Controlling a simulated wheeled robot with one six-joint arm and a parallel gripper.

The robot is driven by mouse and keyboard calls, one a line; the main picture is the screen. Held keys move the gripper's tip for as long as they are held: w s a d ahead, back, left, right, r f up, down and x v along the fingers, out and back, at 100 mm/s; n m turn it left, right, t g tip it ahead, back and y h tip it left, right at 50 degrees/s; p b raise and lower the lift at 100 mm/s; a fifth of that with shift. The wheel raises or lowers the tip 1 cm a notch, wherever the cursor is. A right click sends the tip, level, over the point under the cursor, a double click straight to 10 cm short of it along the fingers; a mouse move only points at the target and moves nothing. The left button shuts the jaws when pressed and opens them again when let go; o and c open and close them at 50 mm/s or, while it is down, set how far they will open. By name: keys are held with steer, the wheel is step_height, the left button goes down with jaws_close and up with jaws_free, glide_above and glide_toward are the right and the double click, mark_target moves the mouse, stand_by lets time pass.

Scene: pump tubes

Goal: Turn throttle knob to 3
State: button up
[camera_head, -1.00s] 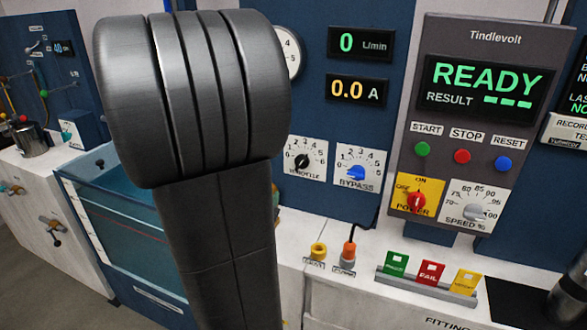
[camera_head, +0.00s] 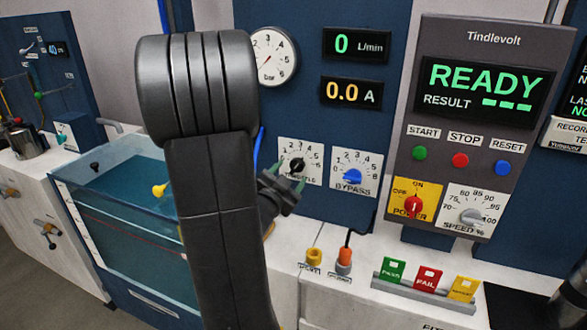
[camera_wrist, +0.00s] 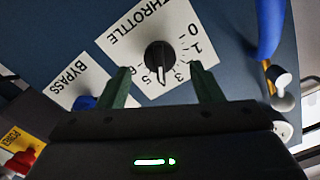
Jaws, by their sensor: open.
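The black throttle knob (camera_wrist: 158,55) sits on its white THROTTLE dial plate (camera_wrist: 125,40) in the wrist view. Its pale mark appears to point between 3 and 5; the exact setting is hard to read. In the head view the knob (camera_head: 297,165) is small and its plate's lower part is partly covered by my gripper (camera_head: 284,180). In the wrist view my gripper (camera_wrist: 163,80) is open, with its green fingers spread on either side below the knob. Nothing is between them, and they appear short of the knob.
The blue BYPASS knob (camera_head: 353,176) is just right of the throttle plate; it also shows near the left finger in the wrist view (camera_wrist: 84,102). A blue hose (camera_wrist: 268,30) runs along the other side. The red POWER knob (camera_head: 413,205) is farther right.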

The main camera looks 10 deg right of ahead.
mark_target(294, 169)
steer(key=shift+x, duration=1.75)
steer(key=c, duration=1)
steer(key=shift+n, duration=0.3)
steer(key=shift+n+p, duration=0.3)
steer(key=shift+n, duration=2.3)
